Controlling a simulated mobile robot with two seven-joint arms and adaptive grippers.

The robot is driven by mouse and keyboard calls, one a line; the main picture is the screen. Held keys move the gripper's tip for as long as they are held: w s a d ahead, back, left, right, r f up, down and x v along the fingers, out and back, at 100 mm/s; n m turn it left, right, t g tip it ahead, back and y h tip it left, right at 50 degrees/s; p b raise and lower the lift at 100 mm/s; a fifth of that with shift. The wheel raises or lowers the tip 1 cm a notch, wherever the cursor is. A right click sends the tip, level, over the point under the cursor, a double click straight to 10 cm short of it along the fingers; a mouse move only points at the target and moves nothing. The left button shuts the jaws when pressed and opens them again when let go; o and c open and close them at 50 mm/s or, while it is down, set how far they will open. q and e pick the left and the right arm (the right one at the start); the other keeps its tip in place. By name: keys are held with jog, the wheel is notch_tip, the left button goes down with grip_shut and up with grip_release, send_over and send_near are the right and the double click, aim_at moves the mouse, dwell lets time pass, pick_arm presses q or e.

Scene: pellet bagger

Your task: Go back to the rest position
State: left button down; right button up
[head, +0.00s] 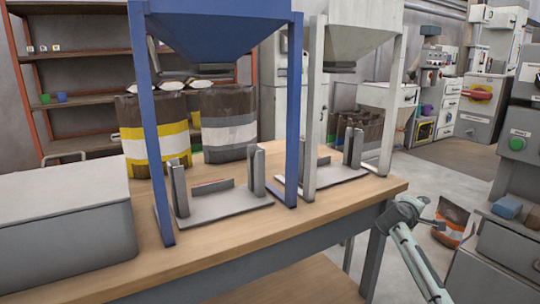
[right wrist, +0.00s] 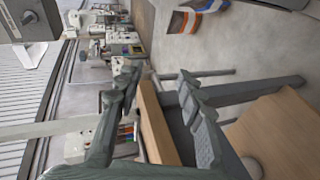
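My right gripper (right wrist: 158,78) is open in the right wrist view, with its two fingers well apart and nothing held between them. The end of the table shows behind the gap. In the head view my right arm comes in from the lower right, and its wrist end (head: 405,211) is just off the right end of the wooden table (head: 330,215). The fingers are hard to make out there. My left gripper is in neither view.
A blue hopper frame (head: 150,130) and a grey hopper frame (head: 315,110) stand on the table. A grey box (head: 65,215) is at left. Striped sacks (head: 228,125) stand behind. A sack (head: 452,222) lies on the floor at right, near a cabinet (head: 505,255).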

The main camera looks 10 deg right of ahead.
jog(key=w+a+f+m+t+y, duration=0.1)
jog(key=w+a+f+m+y, duration=0.15)
jog(key=a+y, duration=0.2)
jog(key=w+a+f+m+t+y, duration=0.2)
jog(key=w+a+y, duration=0.15)
jog(key=a, duration=0.25)
jog(key=s+a+f+g, duration=0.25)
jog(key=s+f, duration=0.25)
jog(key=f, duration=0.5)
jog(key=s+a+f+g+y, duration=0.15)
jog(key=s+a+f, duration=0.25)
jog(key=s+f, duration=1)
jog(key=s+a+f+g, duration=0.35)
jog(key=s+f, duration=0.85)
jog(key=s, duration=0.4)
jog(key=s+a+f, duration=0.1)
jog(key=s+f, duration=0.1)
jog(key=s, duration=0.5)
jog(key=s+a+f+g, duration=0.1)
jog(key=s+a+f, duration=0.1)
jog(key=s, duration=0.5)
jog(key=shift+s+a+f+n, duration=0.15)
jog(key=shift+s+f+n, duration=0.3)
jog(key=shift+f, duration=0.4)
jog(key=shift+g+y, duration=0.25)
